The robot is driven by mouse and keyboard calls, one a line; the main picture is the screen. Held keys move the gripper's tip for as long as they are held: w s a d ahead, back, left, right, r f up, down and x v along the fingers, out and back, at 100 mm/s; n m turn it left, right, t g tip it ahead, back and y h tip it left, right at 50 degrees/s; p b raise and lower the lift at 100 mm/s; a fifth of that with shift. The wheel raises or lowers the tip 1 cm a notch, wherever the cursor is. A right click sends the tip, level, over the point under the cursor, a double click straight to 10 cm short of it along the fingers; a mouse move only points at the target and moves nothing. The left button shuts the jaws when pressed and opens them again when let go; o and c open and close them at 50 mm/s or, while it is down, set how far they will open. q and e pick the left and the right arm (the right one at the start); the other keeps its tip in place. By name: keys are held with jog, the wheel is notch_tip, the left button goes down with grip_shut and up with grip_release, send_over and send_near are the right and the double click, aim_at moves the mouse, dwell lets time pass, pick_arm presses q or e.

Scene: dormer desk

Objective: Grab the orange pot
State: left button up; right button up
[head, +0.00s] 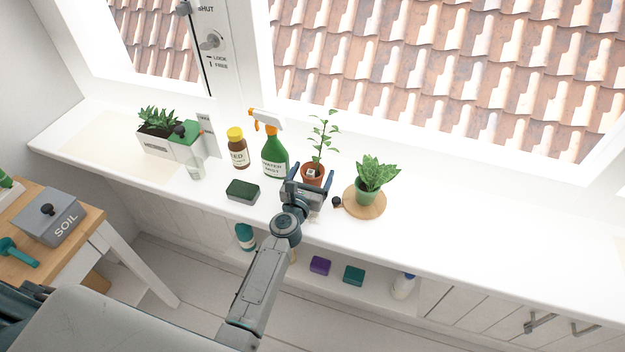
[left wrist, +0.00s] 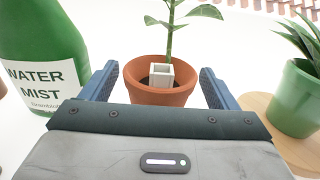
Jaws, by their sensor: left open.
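The orange pot (head: 312,174) stands upright on the white windowsill and holds a thin leafy plant. In the left wrist view the orange pot (left wrist: 160,94) sits between the fingers, with a small white square piece (left wrist: 160,76) at the stem's base. My left gripper (head: 308,178) is open, with one finger on each side of the pot; in the left wrist view the left gripper (left wrist: 160,90) shows gaps near the pot's sides. The pot's lower part is hidden by the gripper body. My right gripper is not in view.
A green water mist spray bottle (head: 275,158) stands close on the left. A green pot (head: 368,190) on a round wooden board (head: 351,202) stands on the right. A dark green box (head: 242,191) and brown bottle (head: 238,150) are further left. The sill's right part is clear.

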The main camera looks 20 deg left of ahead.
pick_arm(q)
jog(key=shift+w, duration=0.7)
jog(key=shift+s, duration=0.1)
jog(key=shift+c, duration=1.3)
jog(key=c, duration=0.9)
jog(key=shift+o, duration=0.2)
jog(key=shift+r, duration=0.15)
